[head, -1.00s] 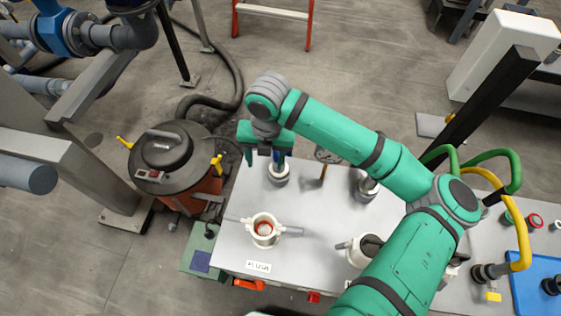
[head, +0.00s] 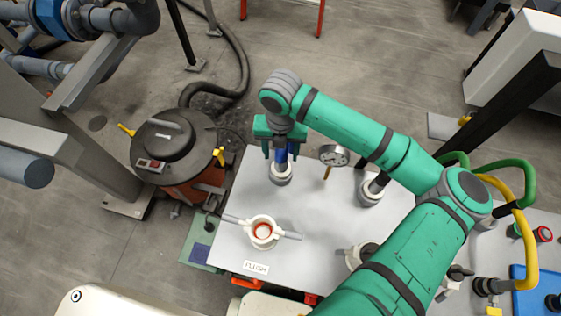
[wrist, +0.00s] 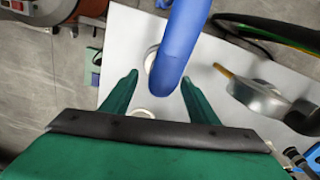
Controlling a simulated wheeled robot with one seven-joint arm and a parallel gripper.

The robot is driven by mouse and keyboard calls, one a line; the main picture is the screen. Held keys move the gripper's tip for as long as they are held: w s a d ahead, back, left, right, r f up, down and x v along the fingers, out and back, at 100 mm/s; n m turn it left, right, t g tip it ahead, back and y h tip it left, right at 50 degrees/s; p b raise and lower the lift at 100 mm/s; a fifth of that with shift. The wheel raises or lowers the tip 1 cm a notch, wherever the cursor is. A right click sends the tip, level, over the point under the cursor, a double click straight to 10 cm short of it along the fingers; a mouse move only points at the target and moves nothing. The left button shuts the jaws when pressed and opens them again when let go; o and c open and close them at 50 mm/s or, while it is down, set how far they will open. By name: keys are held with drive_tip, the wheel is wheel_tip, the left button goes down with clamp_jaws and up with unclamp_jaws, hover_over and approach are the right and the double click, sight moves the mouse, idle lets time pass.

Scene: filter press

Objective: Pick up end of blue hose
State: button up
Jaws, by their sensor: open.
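The blue hose (wrist: 178,45) shows large in the wrist view, running from the top edge down to a rounded lower end between the two fingers. My gripper (wrist: 160,85) is open, with one green finger on each side of the hose and a gap on both sides. In the head view my gripper (head: 279,150) points down over the far left part of the grey table. A short piece of the blue hose (head: 281,156) shows under it, above a round grey fitting (head: 280,174). My arm and gripper hide the rest of the hose there.
A gauge (head: 334,156) on a brass stem stands just right of the gripper, and shows close in the wrist view (wrist: 260,100). A white valve housing (head: 262,232) stands nearer on the table (head: 225,240). A dark-lidded drum vacuum (head: 172,145) stands left, on the floor.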

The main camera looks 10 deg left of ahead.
drive_tip(key=shift+d+f, duration=0.1)
drive_tip(key=shift+f, duration=0.45)
drive_tip(key=shift+w+f, duration=0.1)
drive_tip(key=shift+f, duration=2.4)
drive_tip(key=c, duration=1.4)
